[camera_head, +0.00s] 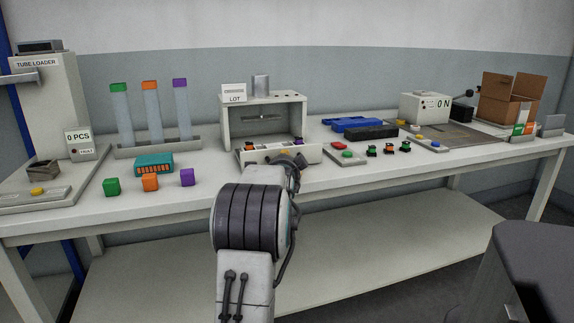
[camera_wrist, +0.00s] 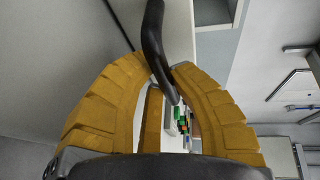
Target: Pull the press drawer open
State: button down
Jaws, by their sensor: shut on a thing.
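The press (camera_head: 228,118) is a pale box with an open front, standing in the middle of the bench under a LOT display. Its drawer (camera_head: 310,154) stands out in front of the press, with coloured parts lying in it. My gripper (camera_head: 287,161) is at the drawer's front, partly hidden by my own arm. In the wrist view, the yellow fingers of my gripper (camera_wrist: 163,76) are closed around the dark drawer handle (camera_wrist: 153,30). The drawer's inside and small green, orange and dark parts show beyond the fingers.
Green, orange and purple blocks (camera_head: 150,183) and a teal part (camera_head: 154,163) lie left of the drawer. A button box (camera_head: 345,153) and several small connectors stand close on its right.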

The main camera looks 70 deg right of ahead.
jog(key=c, duration=1.1)
grip_release()
jog(key=v, duration=1.2)
jog(key=shift+r, duration=0.1)
